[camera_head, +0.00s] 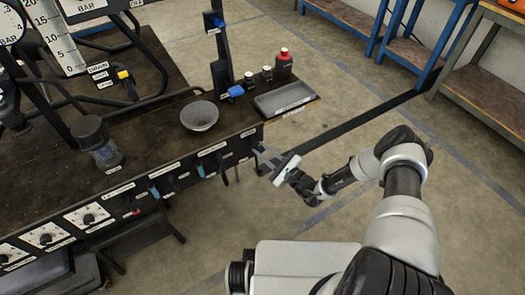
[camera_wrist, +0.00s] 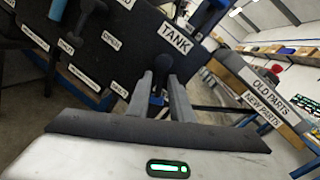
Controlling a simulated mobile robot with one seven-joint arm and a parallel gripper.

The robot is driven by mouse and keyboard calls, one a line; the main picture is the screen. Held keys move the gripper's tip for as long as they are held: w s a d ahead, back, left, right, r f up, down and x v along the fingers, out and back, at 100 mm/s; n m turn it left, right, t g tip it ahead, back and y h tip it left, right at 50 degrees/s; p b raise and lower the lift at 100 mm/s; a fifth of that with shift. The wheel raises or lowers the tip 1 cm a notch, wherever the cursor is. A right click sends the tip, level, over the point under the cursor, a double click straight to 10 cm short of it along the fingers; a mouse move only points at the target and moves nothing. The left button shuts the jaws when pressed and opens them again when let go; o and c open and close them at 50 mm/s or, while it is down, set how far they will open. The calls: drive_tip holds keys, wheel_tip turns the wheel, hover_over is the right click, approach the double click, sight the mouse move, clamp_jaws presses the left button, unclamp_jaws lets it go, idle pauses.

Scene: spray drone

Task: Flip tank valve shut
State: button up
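The tank valve (camera_wrist: 162,66) has a dark handle on the black panel, directly below the white TANK label (camera_wrist: 175,39) in the wrist view. My gripper (camera_wrist: 163,84) is open, one grey finger on each side of the valve handle in this view. I see a gap between the fingers, and I cannot tell whether either touches the handle. In the head view my gripper (camera_head: 263,158) is at the right end of the bench's front panel. The tank valve is too small to make out clearly there.
Several other labelled valves sit along the front panel (camera_head: 190,170). The bench (camera_head: 150,110) carries a grey bowl (camera_head: 199,116), a shallow tray (camera_head: 285,98) and a red-capped bottle (camera_head: 284,65). The floor (camera_head: 340,110) right of the bench is mostly clear.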

clamp_jaws()
drive_tip(key=shift+f, duration=0.1)
drive_tip(key=shift+s+a+f+m+b, duration=0.1)
drive_tip(key=shift+f+m+b, duration=0.05)
drive_tip(key=shift+m+b, duration=0.4)
drive_tip(key=shift+s+a+f+m+b, duration=0.1)
drive_tip(key=shift+m+b, duration=0.3)
drive_tip(key=shift+m, duration=0.25)
drive_tip(key=shift+s+a+m+t+b, duration=0.15)
drive_tip(key=shift+m+t+b, duration=0.25)
drive_tip(key=shift+m, duration=0.5)
drive_tip(key=shift+s+a+m+t+b, duration=0.1)
drive_tip(key=shift+a+m+t+b, duration=0.2)
drive_tip(key=shift+m, duration=0.6)
drive_tip(key=shift+o, duration=1.6)
unclamp_jaws()
drive_tip(key=shift+d, duration=0.1)
drive_tip(key=p+v, duration=0.1)
drive_tip(key=v, duration=1.6)
drive_tip(key=shift+d+f+p, duration=0.25)
drive_tip(key=shift+p, duration=0.05)
